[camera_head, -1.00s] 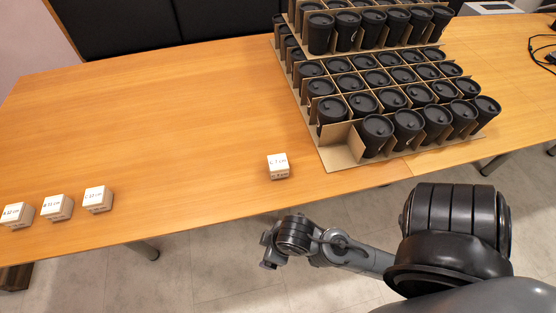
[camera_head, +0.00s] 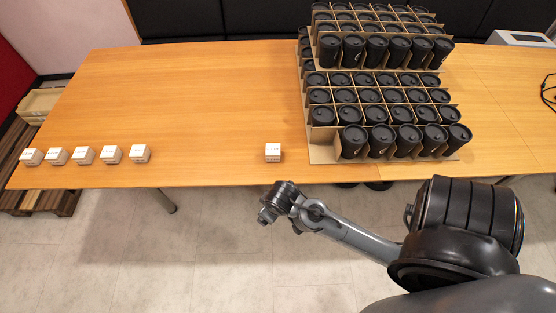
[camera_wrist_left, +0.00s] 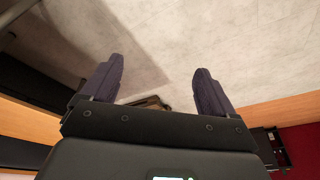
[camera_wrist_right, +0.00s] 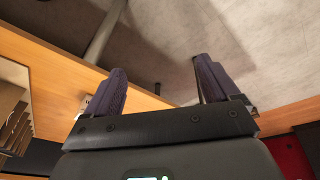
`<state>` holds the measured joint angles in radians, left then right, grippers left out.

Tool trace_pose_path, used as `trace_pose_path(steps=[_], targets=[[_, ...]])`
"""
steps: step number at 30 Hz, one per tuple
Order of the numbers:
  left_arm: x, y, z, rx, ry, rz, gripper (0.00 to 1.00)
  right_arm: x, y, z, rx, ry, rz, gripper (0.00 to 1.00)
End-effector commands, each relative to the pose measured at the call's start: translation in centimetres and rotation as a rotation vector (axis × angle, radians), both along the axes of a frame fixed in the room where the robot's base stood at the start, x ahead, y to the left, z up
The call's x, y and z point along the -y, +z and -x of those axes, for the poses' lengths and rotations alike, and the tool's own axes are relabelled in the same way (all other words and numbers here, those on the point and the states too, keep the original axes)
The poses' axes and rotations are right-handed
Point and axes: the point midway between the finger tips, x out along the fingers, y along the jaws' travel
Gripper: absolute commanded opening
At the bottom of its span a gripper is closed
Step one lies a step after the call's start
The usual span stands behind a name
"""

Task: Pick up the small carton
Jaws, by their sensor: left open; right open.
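One small white carton (camera_head: 273,152) stands alone near the table's front edge, left of the cup stack. Several similar white cartons stand in a row at the front left, the rightmost one (camera_head: 140,153) nearest the middle. Which of them the task means I cannot tell. My right gripper (camera_head: 268,214) is in front of the table, below the lone carton in the picture and apart from it. In the right wrist view my right gripper (camera_wrist_right: 160,66) is open and empty. My left gripper (camera_wrist_left: 158,68) is open and empty over the floor, outside the head view.
Black lidded cups (camera_head: 381,140) in stacked cardboard dividers (camera_head: 321,153) fill the table right of the lone carton. The wooden table (camera_head: 210,110) is bare between the row and the lone carton. Wooden pallets (camera_head: 40,201) stand at the far left.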

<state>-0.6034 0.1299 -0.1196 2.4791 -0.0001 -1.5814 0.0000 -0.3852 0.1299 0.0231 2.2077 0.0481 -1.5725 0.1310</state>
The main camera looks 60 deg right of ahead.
Motion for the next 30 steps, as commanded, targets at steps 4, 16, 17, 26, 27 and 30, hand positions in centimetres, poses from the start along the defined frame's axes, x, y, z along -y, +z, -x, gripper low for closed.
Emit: trace_pose_path(steps=[4, 16, 17, 26, 27, 30], targets=[[0.1, 4.0, -0.7, 0.016, 0.001, 0.003, 0.88, 4.7, 2.0, -3.1, -0.008, -0.178, 0.009, 0.88], [0.4, 12.9, -1.1, 0.028, 0.009, 0.015, 0.88, 17.5, 6.8, -9.5, -0.036, -0.776, -0.082, 0.88], [0.4, 13.2, -1.1, 0.028, 0.009, 0.015, 0.88, 18.0, 6.9, -9.6, -0.039, -0.807, -0.091, 0.88], [0.3, 13.8, -1.1, 0.027, 0.007, 0.012, 0.88, 20.1, 5.5, -10.5, -0.056, -0.941, -0.135, 0.88], [0.3, 13.7, -1.1, 0.027, 0.006, 0.011, 0.88, 20.2, 4.9, -10.5, -0.056, -0.942, -0.136, 0.88], [0.2, 13.3, -1.1, 0.025, 0.004, 0.008, 0.88, 20.4, 3.5, -10.6, -0.055, -0.940, -0.136, 0.88]])
